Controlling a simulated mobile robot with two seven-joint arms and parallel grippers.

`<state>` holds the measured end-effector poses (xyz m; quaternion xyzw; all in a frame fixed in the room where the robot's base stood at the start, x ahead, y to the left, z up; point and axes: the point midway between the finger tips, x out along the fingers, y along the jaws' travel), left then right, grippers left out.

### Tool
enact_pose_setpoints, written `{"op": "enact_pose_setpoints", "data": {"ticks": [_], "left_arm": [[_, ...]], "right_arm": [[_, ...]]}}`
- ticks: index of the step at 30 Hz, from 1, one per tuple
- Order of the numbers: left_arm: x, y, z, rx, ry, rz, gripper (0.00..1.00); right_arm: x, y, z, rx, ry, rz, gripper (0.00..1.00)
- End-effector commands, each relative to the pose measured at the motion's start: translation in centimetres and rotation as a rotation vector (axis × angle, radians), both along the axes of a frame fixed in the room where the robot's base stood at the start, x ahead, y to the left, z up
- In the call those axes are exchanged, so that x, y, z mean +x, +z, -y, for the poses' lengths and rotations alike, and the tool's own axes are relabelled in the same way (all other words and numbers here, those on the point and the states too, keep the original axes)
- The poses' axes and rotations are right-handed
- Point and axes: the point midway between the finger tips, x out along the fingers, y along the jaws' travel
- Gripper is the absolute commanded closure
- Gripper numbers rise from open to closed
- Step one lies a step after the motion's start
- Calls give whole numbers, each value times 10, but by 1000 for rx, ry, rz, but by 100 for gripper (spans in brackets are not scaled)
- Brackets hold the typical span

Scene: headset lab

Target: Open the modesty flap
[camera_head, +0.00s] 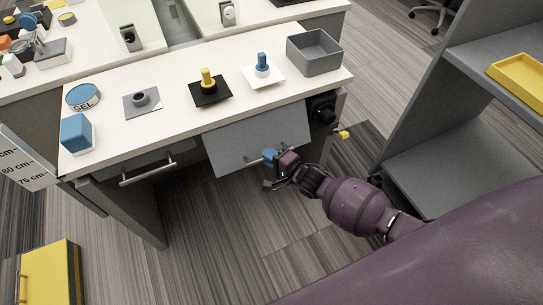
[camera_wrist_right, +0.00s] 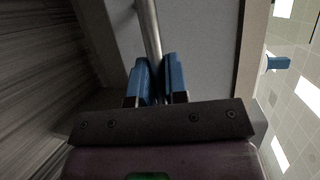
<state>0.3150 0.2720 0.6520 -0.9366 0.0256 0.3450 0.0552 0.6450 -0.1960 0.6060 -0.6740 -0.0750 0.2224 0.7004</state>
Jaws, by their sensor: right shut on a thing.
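The modesty flap (camera_head: 235,146) is a plain grey panel below the front edge of the white desk, right of the drawer. How far it is tilted out cannot be told. It carries a metal bar handle (camera_wrist_right: 149,27) near its lower edge. My right gripper (camera_head: 268,157) is at this handle, and its blue fingers (camera_wrist_right: 156,80) are closed around the bar in the wrist view. The fingers hide part of the handle. My left gripper is not in view.
The desk top (camera_head: 180,110) bears a grey bin (camera_head: 314,55), blue and yellow pegs on plates, a gel tin (camera_head: 83,97) and a blue block (camera_head: 77,133). A drawer with a bar handle (camera_head: 148,174) is left of the flap. A grey shelf (camera_head: 440,170) stands at right.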

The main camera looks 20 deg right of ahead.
Motion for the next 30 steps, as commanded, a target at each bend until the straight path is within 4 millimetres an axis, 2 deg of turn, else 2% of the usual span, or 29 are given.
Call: {"op": "enact_pose_setpoints", "data": {"ticks": [1, 9, 28, 29, 30], "left_arm": [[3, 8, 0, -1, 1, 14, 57], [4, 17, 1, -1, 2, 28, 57], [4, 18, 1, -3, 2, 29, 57], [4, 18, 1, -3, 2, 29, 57], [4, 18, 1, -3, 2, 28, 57]], "right_arm": [[1, 12, 1, -1, -1, 13, 100], [-8, 21, 1, -2, -1, 12, 100], [-11, 23, 1, 0, 0, 10, 100], [-11, 24, 1, 0, 0, 10, 81], [-11, 24, 1, 0, 0, 10, 75]]}}
